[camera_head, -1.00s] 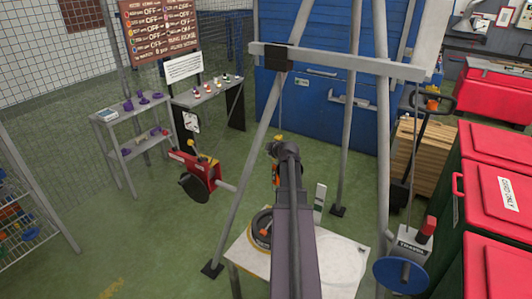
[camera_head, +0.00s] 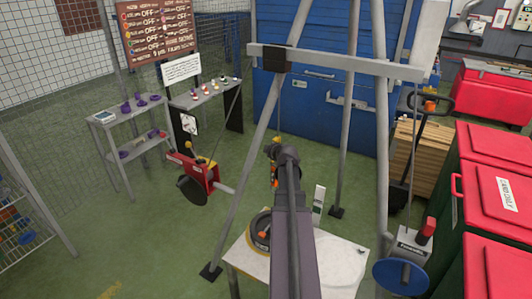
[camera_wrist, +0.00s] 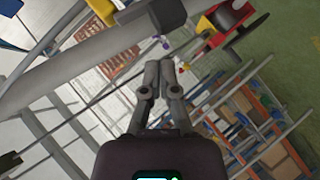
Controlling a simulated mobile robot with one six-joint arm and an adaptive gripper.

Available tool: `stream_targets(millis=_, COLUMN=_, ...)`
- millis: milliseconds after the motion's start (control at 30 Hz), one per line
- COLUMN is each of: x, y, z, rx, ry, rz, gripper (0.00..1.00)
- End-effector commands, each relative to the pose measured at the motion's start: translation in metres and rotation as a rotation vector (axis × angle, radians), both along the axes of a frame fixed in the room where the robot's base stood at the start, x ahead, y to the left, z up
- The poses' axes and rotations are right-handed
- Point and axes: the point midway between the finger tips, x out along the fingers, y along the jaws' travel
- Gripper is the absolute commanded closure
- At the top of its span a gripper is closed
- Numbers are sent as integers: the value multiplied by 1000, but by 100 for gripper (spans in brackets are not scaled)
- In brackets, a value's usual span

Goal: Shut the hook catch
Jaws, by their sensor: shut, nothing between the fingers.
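In the head view, a yellow piece (camera_head: 278,136) hangs on a thin cord below the grey frame's beam. Orange parts (camera_head: 275,182) show just left of my arm's end, lower down; they look like the hanging hook, mostly hidden by my arm. I cannot make out its catch or whether it is open. In the wrist view, my gripper (camera_wrist: 159,66) has its fingers together with nothing between them. An orange-yellow piece (camera_wrist: 104,11) is at the top edge, left of the fingers and apart from them in the picture.
A grey beam (camera_head: 340,60) and slanted legs surround my arm. A white-topped table (camera_head: 340,262) with a dark round device (camera_head: 260,232) stands below. A red winch (camera_head: 200,175) is at left; a blue wheel (camera_head: 402,276) and red-lidded bins (camera_head: 495,195) are at right.

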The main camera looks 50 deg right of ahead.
Motion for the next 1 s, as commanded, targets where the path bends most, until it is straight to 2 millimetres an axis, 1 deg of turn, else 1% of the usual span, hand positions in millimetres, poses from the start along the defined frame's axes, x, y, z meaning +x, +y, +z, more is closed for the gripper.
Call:
stream_targets(millis=33, x=0, y=0, z=4, rx=0, ry=0, rz=0, gripper=100)
stream_targets(millis=200, x=1, y=1, z=8, rx=1, ry=0, rz=1, gripper=100)
stream_targets(millis=733, x=1, y=3, z=9, rx=0, ry=0, rz=2, gripper=100)
stream_targets(millis=867, x=0, y=10, z=11, rx=1, ry=0, rz=4, gripper=100)
stream_targets(millis=1000, x=-3, y=23, z=15, rx=2, ry=-1, rz=6, gripper=100)
